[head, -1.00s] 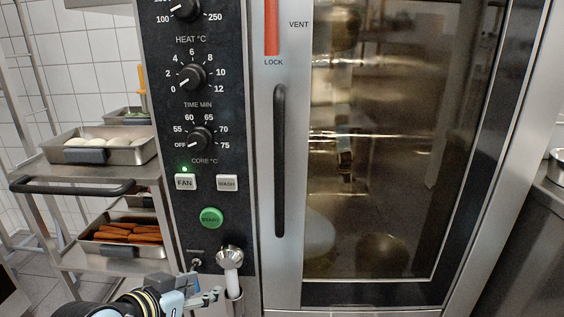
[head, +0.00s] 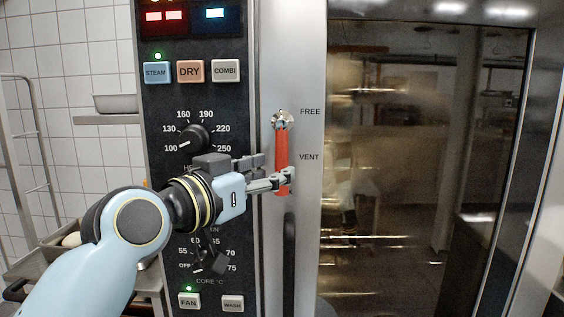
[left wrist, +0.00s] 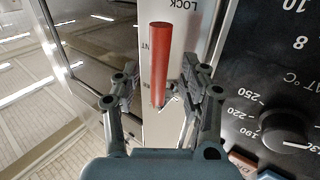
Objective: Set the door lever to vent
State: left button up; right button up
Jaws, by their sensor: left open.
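The red door lever (head: 282,150) hangs straight down from its round silver pivot on the oven's steel door strip. The FREE label (head: 310,112) is beside the pivot and the VENT label (head: 309,157) is lower, to the right of the lever. My left gripper (head: 275,172) is open at the lower half of the lever. In the left wrist view the lever (left wrist: 160,62) stands between the spread fingers of the left gripper (left wrist: 155,90), with a gap visible on the left side. Contact on the right side cannot be told. My right gripper is not in view.
The oven's control panel (head: 240,130) with knobs and buttons is left of the lever. The dark door handle (head: 289,250) is just below it. The glass door (head: 420,180) fills the right. A rack with trays stands at the lower left.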

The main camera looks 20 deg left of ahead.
aim_at(278, 169)
pick_arm(q)
jog(key=shift+x, duration=1.85)
grip_shut()
jog(key=shift+w+d+f, duration=0.1)
jog(key=shift+w+f, duration=0.05)
